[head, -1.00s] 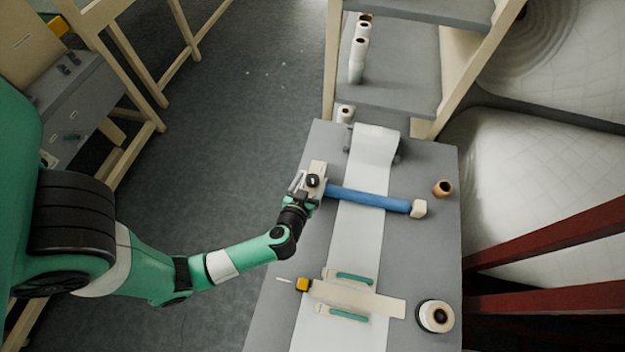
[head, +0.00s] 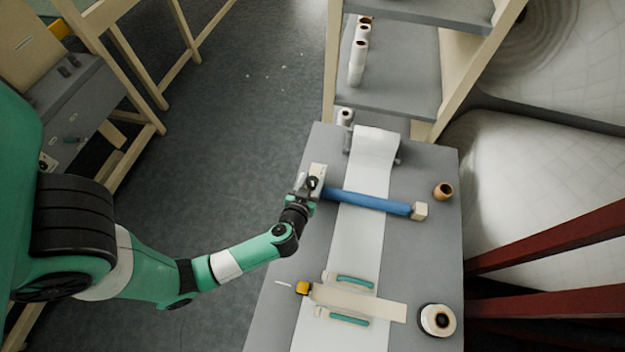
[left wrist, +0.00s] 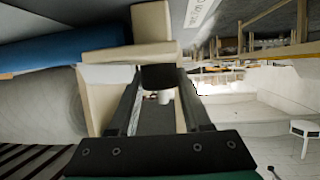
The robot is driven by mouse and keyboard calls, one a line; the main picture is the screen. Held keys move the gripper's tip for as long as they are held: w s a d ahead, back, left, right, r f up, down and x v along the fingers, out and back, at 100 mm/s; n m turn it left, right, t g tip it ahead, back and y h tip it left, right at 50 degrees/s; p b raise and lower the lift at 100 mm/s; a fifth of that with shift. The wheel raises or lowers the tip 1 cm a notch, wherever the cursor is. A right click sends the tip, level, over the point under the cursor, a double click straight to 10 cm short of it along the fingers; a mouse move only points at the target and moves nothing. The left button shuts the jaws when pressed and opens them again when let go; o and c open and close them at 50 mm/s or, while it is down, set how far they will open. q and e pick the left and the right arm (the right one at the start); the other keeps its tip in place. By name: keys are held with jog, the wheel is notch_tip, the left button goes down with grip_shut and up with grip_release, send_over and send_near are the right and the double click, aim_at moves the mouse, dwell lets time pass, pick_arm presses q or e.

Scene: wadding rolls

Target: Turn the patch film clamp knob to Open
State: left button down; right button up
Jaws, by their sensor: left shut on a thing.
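The blue clamp bar (head: 365,201) lies across the white film strip (head: 362,240) on the grey table. A beige block is at each end, one on the left (head: 318,171) and one on the right (head: 420,211). The dark clamp knob (head: 313,184) is on the left block. My left gripper (head: 308,187) is shut on the knob. In the left wrist view, the dark knob (left wrist: 160,77) is between the two fingers, beside the beige block. I cannot read any Open mark. My right gripper is not in view.
A film roll (head: 375,145) is at the table's far end. A brown core (head: 443,191) and a black-and-white roll (head: 437,320) stand on the right side. Teal-handled parts (head: 350,282) and a yellow-ended tool (head: 302,288) lie in front. Shelves (head: 390,95) stand behind.

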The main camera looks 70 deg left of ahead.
pick_arm(q)
jog(key=p, duration=0.1)
jog(key=n+g+p, duration=0.1)
jog(key=shift+r+n+g+y+p, duration=0.3)
jog(key=shift+y, duration=0.1)
jog(key=shift+w+n+g+y+p, duration=0.1)
jog(key=shift+n+g+y+p, duration=0.4)
jog(key=shift+n+g+p, duration=0.3)
jog(key=shift+f+n+g, duration=0.1)
jog(key=shift+n+g, duration=0.3)
jog(key=shift+g, duration=0.1)
jog(key=shift+f+n+g+y, duration=0.15)
jog(key=shift+n+g+y, duration=0.25)
jog(key=shift+n+g, duration=0.55)
jog(key=shift+f+n+g+b, duration=0.15)
jog(key=shift+n+g+b, duration=0.55)
jog(key=shift+n+g, duration=0.35)
jog(key=n+g+h+b, duration=0.1)
jog(key=n+g+b, duration=0.4)
jog(key=g+b, duration=0.1)
jog(key=b, duration=0.1)
jog(key=shift+f+n+g+h+b, duration=0.2)
jog(key=shift+n+g+h+b, duration=0.1)
jog(key=shift+n+g+h, duration=0.1)
jog(key=shift+r+n+g+h+b, duration=0.2)
jog(key=shift+n+g+h+b, duration=0.5)
jog(key=shift+n+g+b, duration=0.3)
